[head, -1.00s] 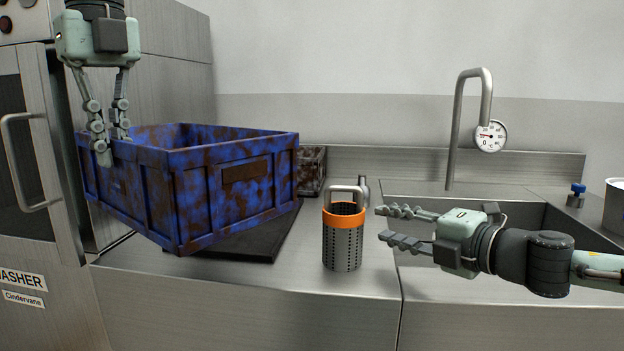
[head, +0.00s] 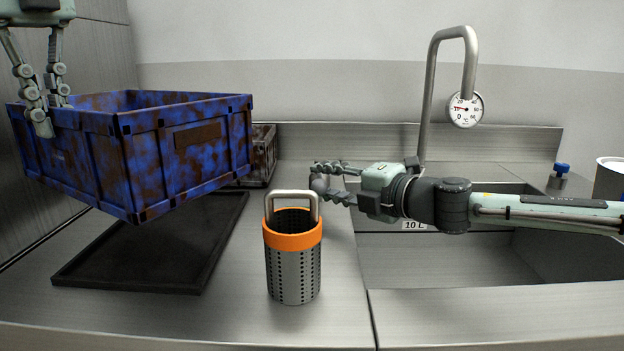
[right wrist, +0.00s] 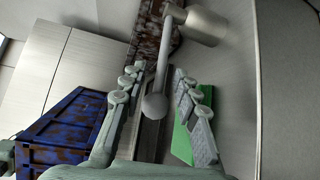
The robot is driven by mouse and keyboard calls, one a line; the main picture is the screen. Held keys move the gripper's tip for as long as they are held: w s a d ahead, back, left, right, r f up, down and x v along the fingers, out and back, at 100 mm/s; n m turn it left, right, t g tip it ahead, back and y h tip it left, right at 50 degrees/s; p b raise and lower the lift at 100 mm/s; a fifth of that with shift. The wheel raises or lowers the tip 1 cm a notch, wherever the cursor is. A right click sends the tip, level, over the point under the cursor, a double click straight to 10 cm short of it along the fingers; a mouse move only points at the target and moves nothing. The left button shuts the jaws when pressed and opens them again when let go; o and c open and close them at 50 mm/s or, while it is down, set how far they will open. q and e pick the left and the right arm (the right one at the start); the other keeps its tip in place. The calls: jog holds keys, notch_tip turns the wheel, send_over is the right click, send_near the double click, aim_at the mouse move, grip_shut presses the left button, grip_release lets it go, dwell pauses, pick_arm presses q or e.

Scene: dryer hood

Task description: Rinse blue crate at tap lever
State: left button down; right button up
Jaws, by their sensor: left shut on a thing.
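The blue crate (head: 185,150), blotched with brown dirt, hangs tilted above a black tray (head: 85,272) at the left. My left gripper (head: 55,120) is shut on its left wall. The tap lever (head: 320,183), a grey rod with a ball end, is partly hidden by my right gripper (head: 333,178) in the head view. In the right wrist view the lever's ball (right wrist: 153,107) lies between the two spread fingers of my right gripper (right wrist: 155,98), with visible gaps on both sides. The curved tap spout (head: 428,85) rises behind the sink.
A perforated basket with an orange rim (head: 293,240) stands on the counter left of the sink (head: 480,262). A brown-stained crate (head: 262,155) sits behind the blue one. A dial (head: 465,109) hangs at the spout. A blue knob (head: 562,168) and a white container (head: 611,180) stand at right.

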jog(key=shift+x, duration=1.1)
grip_shut()
